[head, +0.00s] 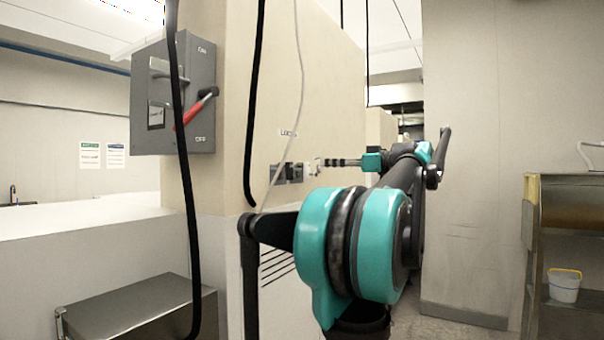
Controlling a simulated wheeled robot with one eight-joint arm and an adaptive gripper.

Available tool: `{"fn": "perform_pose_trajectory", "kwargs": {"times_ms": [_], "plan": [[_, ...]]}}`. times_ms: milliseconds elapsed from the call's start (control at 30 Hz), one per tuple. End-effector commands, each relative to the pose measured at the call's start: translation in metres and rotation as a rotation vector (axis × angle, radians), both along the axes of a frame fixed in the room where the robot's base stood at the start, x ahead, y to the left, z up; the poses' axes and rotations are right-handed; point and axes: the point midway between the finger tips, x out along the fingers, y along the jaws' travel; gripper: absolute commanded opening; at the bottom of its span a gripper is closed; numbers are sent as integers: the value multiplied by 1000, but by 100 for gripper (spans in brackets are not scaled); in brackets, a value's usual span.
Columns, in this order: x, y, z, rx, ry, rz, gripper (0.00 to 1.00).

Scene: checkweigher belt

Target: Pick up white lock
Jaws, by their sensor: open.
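A small white item (310,170), which looks like the white lock, is at the cream cabinet's side, just right of a small grey panel (286,173). A label that seems to read "LOCKS" (287,133) is above it. My gripper (320,162) points left at the white item, with its fingertips right beside it. The gripper is open. It is too small in the picture to tell whether the fingers are around the item or touch it.
A grey switch box (203,75) with a red handle (188,115) is on the cabinet. Black cables hang in front. A steel table (140,300) stands at lower left. A shelf (570,185) with a white bucket (565,285) stands at right.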

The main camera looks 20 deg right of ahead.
Motion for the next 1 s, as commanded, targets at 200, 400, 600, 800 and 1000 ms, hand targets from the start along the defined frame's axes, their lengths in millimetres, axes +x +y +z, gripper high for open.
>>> {"fn": "perform_pose_trajectory", "kwargs": {"times_ms": [200,400,600,800,1000], "plan": [[20,16,0,0,0,1,43],[31,25,0,1,1,3,43],[54,42,1,0,1,3,43],[63,49,1,0,1,1,43],[63,49,1,0,1,0,41]]}}
